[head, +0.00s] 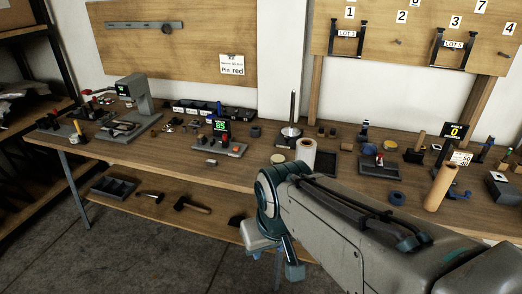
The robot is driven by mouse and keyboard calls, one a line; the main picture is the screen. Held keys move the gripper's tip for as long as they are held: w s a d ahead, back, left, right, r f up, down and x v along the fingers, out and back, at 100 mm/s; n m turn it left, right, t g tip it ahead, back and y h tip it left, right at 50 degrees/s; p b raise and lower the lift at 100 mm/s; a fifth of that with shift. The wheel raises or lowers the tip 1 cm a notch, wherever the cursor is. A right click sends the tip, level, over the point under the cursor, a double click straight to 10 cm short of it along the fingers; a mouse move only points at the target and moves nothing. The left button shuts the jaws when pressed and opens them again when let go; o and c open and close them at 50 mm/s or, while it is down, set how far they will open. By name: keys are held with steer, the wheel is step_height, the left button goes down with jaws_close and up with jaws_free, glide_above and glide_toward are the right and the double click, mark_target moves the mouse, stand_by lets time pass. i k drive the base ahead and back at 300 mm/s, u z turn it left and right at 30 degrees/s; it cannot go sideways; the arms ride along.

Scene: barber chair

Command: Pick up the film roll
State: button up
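A white upright roll (306,153), which looks like the film roll, stands on the wooden workbench (180,154) near the middle of the view. A tan upright roll (440,187) stands farther right on the bench. My gripper (284,272) hangs low in front of the bench edge, apart from both rolls. Its fingers are small and partly hidden by my arm, so I cannot tell whether they are open or shut.
A metal spindle (291,115) stands just behind the white roll. A dark tray (379,165) and blue tape rings (397,198) lie to the right. A device with a green display (220,140) stands left. Hammers (190,204) lie on the lower shelf.

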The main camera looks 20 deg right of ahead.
mark_target(306, 148)
steer(key=u, duration=0.1)
steer(key=i, duration=0.65)
steer(key=z, duration=0.8)
steer(key=i, duration=0.55)
steer(key=z, duration=0.5)
